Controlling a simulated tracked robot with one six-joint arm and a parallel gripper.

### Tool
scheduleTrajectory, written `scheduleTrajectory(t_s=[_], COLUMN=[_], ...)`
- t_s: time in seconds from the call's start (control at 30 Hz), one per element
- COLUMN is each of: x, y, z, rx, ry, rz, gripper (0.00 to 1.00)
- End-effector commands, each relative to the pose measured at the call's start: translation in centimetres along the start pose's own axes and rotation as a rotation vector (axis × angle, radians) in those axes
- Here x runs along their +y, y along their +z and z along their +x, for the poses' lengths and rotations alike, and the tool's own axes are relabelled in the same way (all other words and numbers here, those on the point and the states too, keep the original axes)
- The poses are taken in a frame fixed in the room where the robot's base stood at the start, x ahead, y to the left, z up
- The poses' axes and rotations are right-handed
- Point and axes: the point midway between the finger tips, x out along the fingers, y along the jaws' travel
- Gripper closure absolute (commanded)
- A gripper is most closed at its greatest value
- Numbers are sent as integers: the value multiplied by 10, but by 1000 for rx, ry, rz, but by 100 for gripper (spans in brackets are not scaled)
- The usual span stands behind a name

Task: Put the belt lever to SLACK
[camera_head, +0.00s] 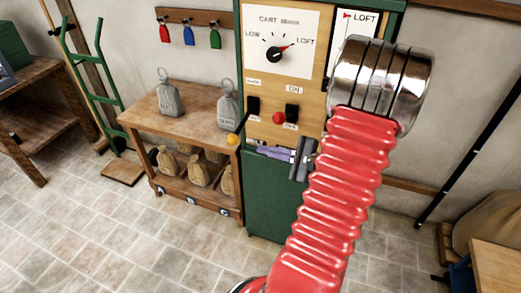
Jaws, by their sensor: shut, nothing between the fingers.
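The green-framed control cabinet (262,205) stands at the centre with a wooden panel. On the panel's left is a dark slot, with a small label above it too blurred to read surely. A black lever ending in an orange knob (233,140) slants down and out to the left from this slot. My gripper (266,152), with purplish fingers, shows partly from behind my red arm, below the panel's switches. It is shut and empty, pointing left, to the right of the knob and a little lower in the picture. A gap shows between them. My arm hides part of the gripper.
A red button (279,118) and a black ON switch (291,113) sit right of the lever. The dial (275,54) points toward LOFT. A wooden bench (140,118) with grey weights and several sacks stands close left. The tiled floor in front is clear.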

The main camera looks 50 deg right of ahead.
Motion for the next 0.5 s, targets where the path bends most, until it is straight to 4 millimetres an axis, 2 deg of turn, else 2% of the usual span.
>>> scheduleTrajectory(t_s=[0.5], x=[1], y=[0], z=[63], rx=[-1], ry=[2], rz=[0], gripper=[100])
